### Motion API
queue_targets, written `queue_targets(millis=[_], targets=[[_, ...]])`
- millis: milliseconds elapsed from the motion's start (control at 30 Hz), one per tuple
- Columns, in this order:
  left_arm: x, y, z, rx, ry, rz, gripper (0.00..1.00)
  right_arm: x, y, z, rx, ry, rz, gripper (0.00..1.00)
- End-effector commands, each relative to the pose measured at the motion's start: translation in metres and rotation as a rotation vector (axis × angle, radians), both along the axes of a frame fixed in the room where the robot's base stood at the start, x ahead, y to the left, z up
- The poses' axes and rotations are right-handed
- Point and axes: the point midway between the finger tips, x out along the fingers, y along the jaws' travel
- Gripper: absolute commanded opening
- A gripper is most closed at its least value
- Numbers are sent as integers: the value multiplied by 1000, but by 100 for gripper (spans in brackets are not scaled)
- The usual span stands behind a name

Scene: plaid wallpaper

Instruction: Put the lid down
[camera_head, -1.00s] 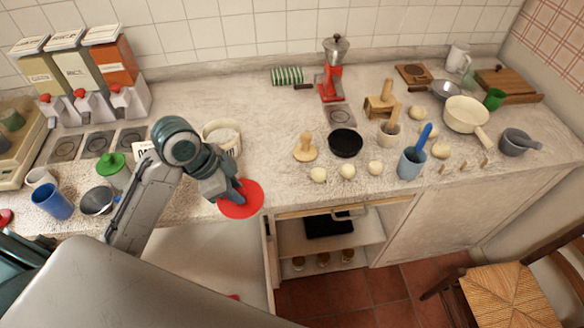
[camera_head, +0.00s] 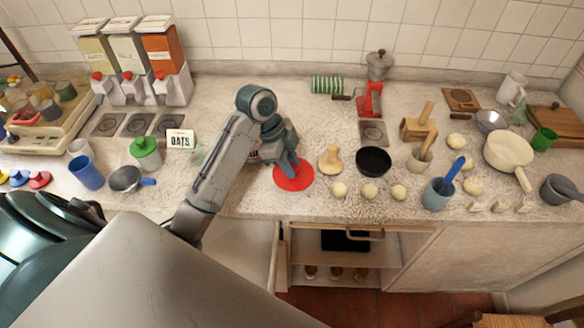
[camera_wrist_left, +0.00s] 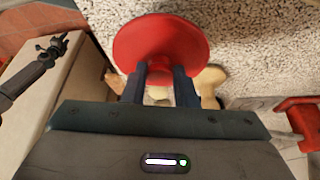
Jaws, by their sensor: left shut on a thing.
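The lid is a round, flat red disc (camera_head: 294,175) in the head view, over the front part of the counter, left of a wooden stamp-like piece. My left gripper (camera_head: 289,167) is shut on it from above. In the left wrist view the red lid (camera_wrist_left: 160,42) fills the top middle, in front of the two dark fingers (camera_wrist_left: 160,85). I cannot tell whether the lid touches the counter. My right gripper is not in view.
The wooden piece (camera_head: 330,159) and a black pan (camera_head: 373,161) stand right of the lid. Several dough balls (camera_head: 339,189) lie near the front edge. An OATS sign (camera_head: 181,139) and a green-lidded jar (camera_head: 146,152) stand left. Bare counter (camera_head: 330,118) lies behind.

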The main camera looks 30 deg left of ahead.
Motion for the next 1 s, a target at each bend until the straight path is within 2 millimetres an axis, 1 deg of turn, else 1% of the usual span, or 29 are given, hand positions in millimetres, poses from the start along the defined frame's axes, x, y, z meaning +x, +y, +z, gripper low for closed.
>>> queue_targets(millis=[67, 167, 300, 367, 433, 767, 800, 900, 1000], targets=[[7, 0, -1, -1, 1, 0, 4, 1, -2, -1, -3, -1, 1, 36], [9, 0, -4, 0, 0, 1, 4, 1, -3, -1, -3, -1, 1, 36], [8, 0, -22, 0, 5, 0, 4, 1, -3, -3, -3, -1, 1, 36], [8, 0, -27, 0, 5, 1, 4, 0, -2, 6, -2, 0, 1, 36], [8, 0, -34, 0, 3, 1, 4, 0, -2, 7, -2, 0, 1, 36], [8, 1, -39, 1, 1, 1, 4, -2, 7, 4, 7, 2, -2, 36], [8, 1, -39, 1, 0, 0, 29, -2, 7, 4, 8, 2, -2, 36], [8, 1, -39, 1, 0, 0, 47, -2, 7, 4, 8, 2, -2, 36], [8, 1, -39, 1, 0, 0, 47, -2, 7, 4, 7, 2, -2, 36]])
